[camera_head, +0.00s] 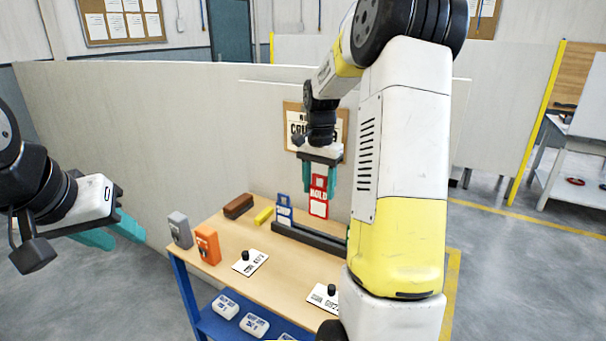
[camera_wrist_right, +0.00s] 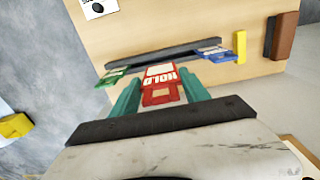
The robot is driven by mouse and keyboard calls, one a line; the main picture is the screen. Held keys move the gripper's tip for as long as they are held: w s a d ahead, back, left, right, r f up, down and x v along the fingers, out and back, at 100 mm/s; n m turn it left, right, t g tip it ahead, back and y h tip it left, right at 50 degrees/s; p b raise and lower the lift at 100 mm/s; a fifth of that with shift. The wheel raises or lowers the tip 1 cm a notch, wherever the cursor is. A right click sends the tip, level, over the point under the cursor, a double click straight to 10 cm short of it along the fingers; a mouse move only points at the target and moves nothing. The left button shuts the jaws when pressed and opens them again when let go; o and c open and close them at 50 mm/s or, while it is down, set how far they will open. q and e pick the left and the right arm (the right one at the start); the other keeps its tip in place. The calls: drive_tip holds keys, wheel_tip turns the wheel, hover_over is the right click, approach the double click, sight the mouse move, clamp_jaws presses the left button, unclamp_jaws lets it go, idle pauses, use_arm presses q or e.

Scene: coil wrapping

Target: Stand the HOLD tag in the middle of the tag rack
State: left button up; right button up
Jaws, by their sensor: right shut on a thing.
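The red HOLD tag (camera_head: 319,197) is upright between the teal fingers of my right gripper (camera_head: 320,180), which is shut on it. In the right wrist view the HOLD tag (camera_wrist_right: 160,84) sits between the fingers, in front of the middle stretch of the dark tag rack (camera_wrist_right: 165,55). In the head view the tag is above the tag rack (camera_head: 300,238); its lower edge looks clear of it. A blue tag (camera_head: 284,211) stands at the rack's left end. A green tag (camera_wrist_right: 113,76) is at the other end. My left gripper (camera_head: 127,238) is open and empty, left of the table.
The wooden table (camera_head: 225,270) also carries a grey box (camera_head: 180,229), an orange box (camera_head: 206,246), a brown block (camera_head: 238,205), a yellow block (camera_head: 263,215) and two white cards with black knobs. My right arm hides the table's right side.

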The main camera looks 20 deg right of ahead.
sight(318, 216)
drive_tip(key=shift+w+d+f, duration=0.1)
drive_tip(key=shift+w+d, duration=0.05)
drive_tip(key=shift+w, duration=0.15)
drive_tip(key=shift+f, duration=4.55)
drive_tip(key=o, duration=1.4)
